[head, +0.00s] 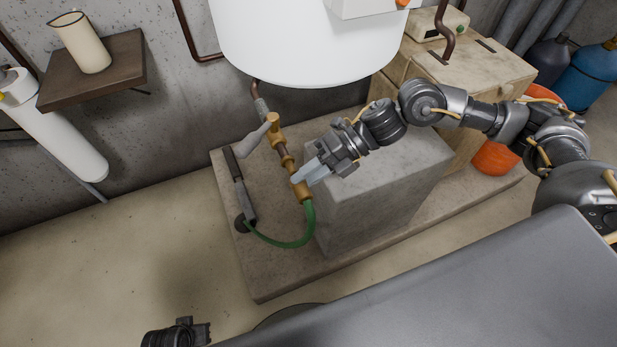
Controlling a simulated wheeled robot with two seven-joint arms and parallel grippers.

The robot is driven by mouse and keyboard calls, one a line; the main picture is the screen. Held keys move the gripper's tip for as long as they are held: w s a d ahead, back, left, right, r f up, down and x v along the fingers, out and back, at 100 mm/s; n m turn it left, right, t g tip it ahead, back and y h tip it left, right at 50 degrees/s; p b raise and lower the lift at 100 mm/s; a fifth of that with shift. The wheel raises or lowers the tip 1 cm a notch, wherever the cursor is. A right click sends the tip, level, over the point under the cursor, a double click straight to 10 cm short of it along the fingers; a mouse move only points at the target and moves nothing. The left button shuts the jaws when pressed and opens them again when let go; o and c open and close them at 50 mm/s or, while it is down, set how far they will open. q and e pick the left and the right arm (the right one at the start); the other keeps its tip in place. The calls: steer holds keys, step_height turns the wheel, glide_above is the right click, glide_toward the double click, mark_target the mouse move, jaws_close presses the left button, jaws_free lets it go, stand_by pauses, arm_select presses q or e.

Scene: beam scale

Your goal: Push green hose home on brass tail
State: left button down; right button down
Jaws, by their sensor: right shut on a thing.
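The green hose (290,243) curves in a low loop on the concrete plinth, from a dark fitting by the drain up to the brass tail (302,191). The brass tail is the lower end of an upright brass and copper pipe below the white tank. The hose's upper end meets the brass; how far it is on cannot be told. My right gripper (299,178) comes in from the right, its pale fingers shut on the brass piece just above the hose. The fingertips hide part of it. Part of my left gripper (196,332) shows at the bottom edge; its fingers cannot be made out.
A brass valve (271,127) with a grey lever (254,141) sits above the tail. A concrete block (375,195) stands just right of the hose. The white tank (300,40) hangs above. The floor at left is clear.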

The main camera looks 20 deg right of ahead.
stand_by(0.6)
stand_by(0.9)
steer(key=shift+w+b, duration=0.4)
steer(key=shift+w, duration=0.1)
steer(key=shift+w+a+b, duration=0.1)
steer(key=shift+w+b, duration=0.4)
steer(key=shift+w, duration=0.75)
steer(key=shift+w, duration=0.35)
steer(key=shift+w, duration=0.15)
